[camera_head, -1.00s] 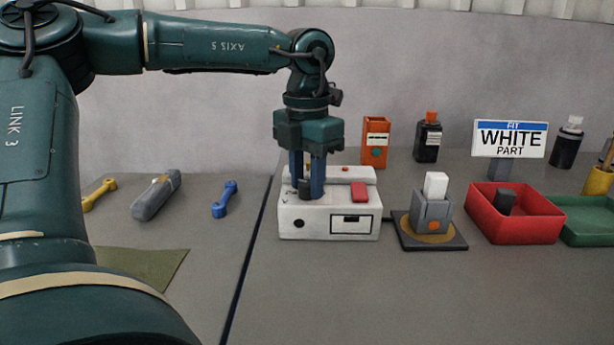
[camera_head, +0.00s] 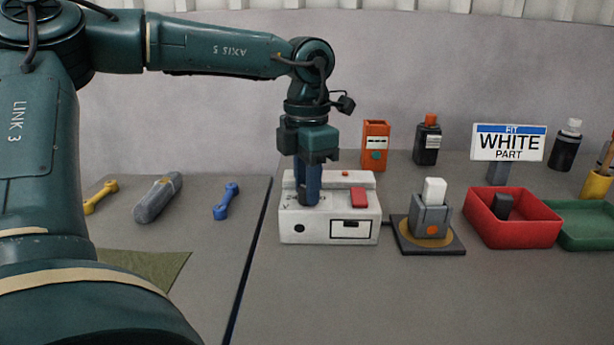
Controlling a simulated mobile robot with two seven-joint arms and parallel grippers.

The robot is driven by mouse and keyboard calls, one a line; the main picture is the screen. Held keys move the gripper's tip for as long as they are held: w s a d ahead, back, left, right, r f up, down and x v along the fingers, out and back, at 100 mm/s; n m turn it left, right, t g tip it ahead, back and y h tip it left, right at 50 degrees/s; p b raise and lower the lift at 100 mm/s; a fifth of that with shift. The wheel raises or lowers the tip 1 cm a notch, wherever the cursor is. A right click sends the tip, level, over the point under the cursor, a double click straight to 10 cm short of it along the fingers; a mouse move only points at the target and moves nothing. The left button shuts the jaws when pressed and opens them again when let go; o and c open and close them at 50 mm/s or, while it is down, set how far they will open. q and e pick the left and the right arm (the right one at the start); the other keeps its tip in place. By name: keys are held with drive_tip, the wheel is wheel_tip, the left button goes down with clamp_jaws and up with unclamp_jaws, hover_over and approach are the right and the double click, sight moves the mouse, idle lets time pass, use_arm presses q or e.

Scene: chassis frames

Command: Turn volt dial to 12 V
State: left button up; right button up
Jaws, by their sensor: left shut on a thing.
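A white power unit (camera_head: 330,232) stands on the grey bench, with a red switch (camera_head: 359,198) on its top, a dark round socket and a display window on its front. My left gripper (camera_head: 308,196) points straight down over the left part of its top. Its blue fingers are shut on the volt dial, which they hide; the dial's pointer and most scale marks cannot be read. My right gripper is not in view.
A grey fixture (camera_head: 431,218) holding a white part stands on a dark pad to the right. Farther right are a red tray (camera_head: 512,230) with a dark block, a green tray (camera_head: 588,224) and a sign reading "FIT WHITE PART" (camera_head: 509,142). The front bench is clear.

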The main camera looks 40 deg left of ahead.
use_arm(q)
drive_tip(key=shift+r+m+p, duration=0.15)
drive_tip(key=shift+m+p, duration=0.2)
drive_tip(key=shift+m, duration=0.55)
drive_tip(key=m, duration=0.2)
drive_tip(key=shift+m+p, duration=0.7)
drive_tip(key=shift+m, duration=1.6)
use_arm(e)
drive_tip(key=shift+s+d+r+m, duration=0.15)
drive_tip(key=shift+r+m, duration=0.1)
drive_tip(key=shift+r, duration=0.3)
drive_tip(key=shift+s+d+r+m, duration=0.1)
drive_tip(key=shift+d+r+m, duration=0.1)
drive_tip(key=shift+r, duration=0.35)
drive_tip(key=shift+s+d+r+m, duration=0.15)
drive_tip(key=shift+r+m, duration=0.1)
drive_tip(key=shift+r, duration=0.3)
use_arm(q)
drive_tip(key=o, duration=1)
